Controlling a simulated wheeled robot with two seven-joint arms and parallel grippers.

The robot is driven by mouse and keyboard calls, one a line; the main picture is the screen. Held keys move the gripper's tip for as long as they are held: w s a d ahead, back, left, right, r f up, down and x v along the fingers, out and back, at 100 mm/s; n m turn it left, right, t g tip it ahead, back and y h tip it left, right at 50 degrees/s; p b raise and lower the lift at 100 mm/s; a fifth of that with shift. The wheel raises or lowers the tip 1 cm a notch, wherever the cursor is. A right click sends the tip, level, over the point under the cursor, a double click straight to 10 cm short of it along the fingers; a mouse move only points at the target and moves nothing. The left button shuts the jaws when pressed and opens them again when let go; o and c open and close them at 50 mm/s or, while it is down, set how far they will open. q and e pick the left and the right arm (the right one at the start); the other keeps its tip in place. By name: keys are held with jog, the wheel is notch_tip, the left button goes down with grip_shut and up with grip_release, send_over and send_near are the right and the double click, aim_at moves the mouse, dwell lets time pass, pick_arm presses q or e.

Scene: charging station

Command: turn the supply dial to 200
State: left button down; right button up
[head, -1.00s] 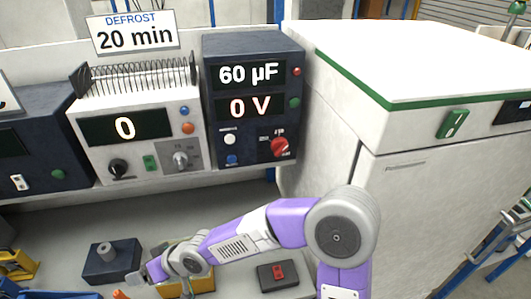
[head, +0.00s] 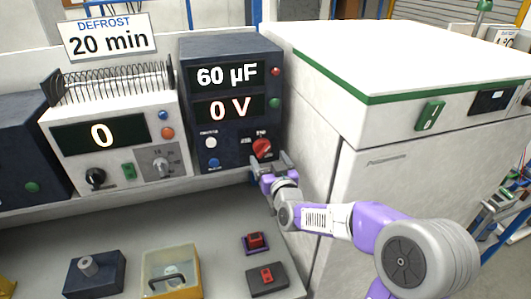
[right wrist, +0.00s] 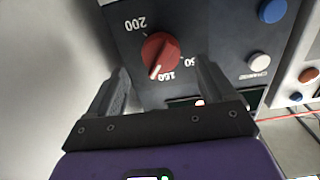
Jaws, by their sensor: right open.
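The red dial (head: 262,147) is a round knob at the lower right of the dark unit's front, below displays reading 60 µF and 0 V. In the right wrist view the dial (right wrist: 160,54) appears with printed numbers around it, one of them 200. A white mark on the knob points down and slightly left there, away from the 200. My right gripper (head: 268,170) is just below and in front of the dial. In the right wrist view its open fingers (right wrist: 162,68) lie either side of the dial's lower part, with nothing between them. Contact is not visible. My left gripper is out of view.
A white unit (head: 100,170) showing 0 stands left of the dark unit (head: 190,120). A white cabinet (head: 375,200) stands close on the right. On the bench are a yellow box (head: 171,286), a dark block (head: 92,284) and two red-switch boxes (head: 267,280).

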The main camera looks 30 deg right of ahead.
aim_at(264, 153)
jog(key=shift+x, duration=2.15)
jog(key=shift+a, duration=0.1)
jog(key=shift+c, duration=0.3)
jog(key=c, duration=1)
